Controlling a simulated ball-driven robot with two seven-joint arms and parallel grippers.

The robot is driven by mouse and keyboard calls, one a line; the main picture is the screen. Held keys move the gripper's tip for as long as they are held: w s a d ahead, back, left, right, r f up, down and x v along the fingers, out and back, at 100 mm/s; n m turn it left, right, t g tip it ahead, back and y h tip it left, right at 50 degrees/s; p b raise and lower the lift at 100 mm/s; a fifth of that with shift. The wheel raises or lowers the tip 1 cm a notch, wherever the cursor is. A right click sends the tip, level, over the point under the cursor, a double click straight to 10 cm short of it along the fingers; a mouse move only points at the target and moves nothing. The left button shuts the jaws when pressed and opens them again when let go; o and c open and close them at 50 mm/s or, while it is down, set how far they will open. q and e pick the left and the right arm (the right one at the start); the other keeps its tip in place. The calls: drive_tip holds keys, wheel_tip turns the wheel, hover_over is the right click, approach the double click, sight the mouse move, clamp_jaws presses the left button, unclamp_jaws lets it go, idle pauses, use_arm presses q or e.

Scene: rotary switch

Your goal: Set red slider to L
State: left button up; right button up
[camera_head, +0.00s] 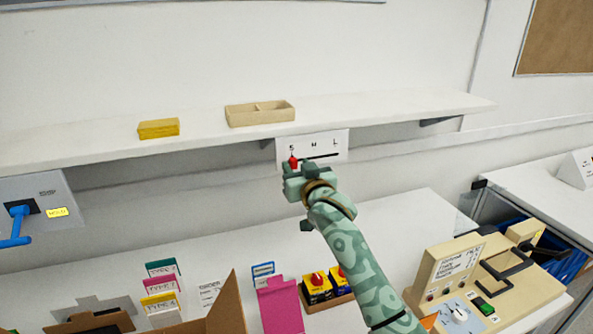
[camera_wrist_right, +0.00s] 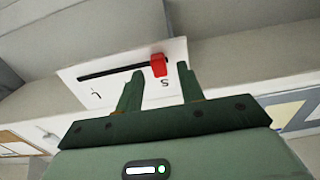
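A white panel (camera_head: 340,141) hangs at the front edge of the shelf, marked S, M and L from left to right, with a dark horizontal slot. The red slider (camera_head: 293,161) sits at the S end. In the right wrist view the panel (camera_wrist_right: 107,83) appears turned over, and the red slider (camera_wrist_right: 158,65) is near the S. My right gripper (camera_wrist_right: 160,72) is open, its two fingers on either side of the slider with visible gaps. In the head view the right gripper (camera_head: 297,170) is just below the slider. My left gripper is not in view.
The shelf (camera_head: 380,112) above holds a yellow box (camera_head: 158,129) and a tan tray (camera_head: 235,117). A blue lever (camera_head: 18,225) is at the left. Cards, boxes and a beige machine (camera_head: 485,285) stand on the counter below. The wall around the panel is clear.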

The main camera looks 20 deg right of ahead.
drive_tip(key=shift+w, duration=0.4)
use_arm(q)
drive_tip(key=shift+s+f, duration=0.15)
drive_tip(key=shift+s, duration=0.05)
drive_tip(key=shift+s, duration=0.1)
